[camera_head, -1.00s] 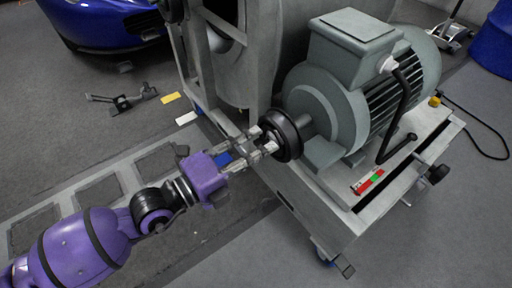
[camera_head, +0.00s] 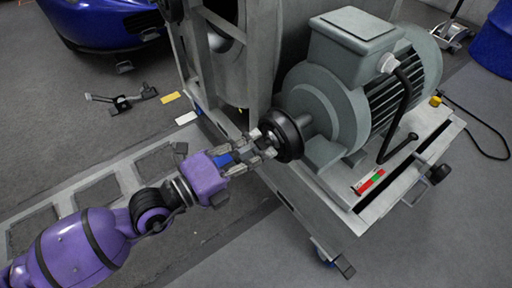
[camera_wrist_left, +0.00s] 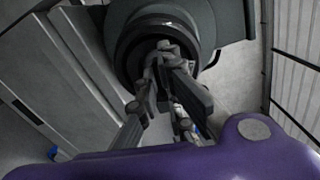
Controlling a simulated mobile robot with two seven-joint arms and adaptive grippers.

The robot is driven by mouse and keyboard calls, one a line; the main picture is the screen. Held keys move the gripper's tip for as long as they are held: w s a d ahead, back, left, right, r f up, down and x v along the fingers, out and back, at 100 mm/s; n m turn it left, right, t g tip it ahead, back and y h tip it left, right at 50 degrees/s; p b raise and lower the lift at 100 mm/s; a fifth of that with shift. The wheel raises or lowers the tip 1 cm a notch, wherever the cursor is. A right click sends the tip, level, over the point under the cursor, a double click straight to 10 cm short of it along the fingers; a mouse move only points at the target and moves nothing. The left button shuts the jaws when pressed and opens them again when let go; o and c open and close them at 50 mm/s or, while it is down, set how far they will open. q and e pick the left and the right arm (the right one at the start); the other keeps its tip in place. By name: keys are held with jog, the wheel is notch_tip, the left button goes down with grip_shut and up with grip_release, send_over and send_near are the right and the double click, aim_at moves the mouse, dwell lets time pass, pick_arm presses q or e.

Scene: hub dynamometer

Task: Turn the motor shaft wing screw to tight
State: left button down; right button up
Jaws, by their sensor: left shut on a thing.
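The grey electric motor (camera_head: 345,105) sits on a wheeled metal frame at the centre right. A black round hub (camera_head: 281,136) is on its shaft, facing my left arm; it also shows in the left wrist view (camera_wrist_left: 135,50). My left gripper (camera_head: 262,143) reaches this hub from the left, and its fingers are shut at the hub's face. In the left wrist view the fingers (camera_wrist_left: 168,58) meet in front of the hub's centre. The wing screw cannot be made out; the fingers cover that spot. My right gripper is not in view.
A red and green marked strip (camera_head: 369,181) lies on the frame beside a black bent handle (camera_head: 398,120). A blue car (camera_head: 105,22) stands at the upper left. A dark tool (camera_head: 122,100) and yellow and white cards lie on the floor. The floor at lower right is clear.

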pick_arm(q)
jog(key=shift+m+b, duration=2)
jog(key=shift+m, duration=15)
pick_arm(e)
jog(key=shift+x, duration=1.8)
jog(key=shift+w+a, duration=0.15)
pick_arm(q)
jog(key=c, duration=1.9)
grip_release()
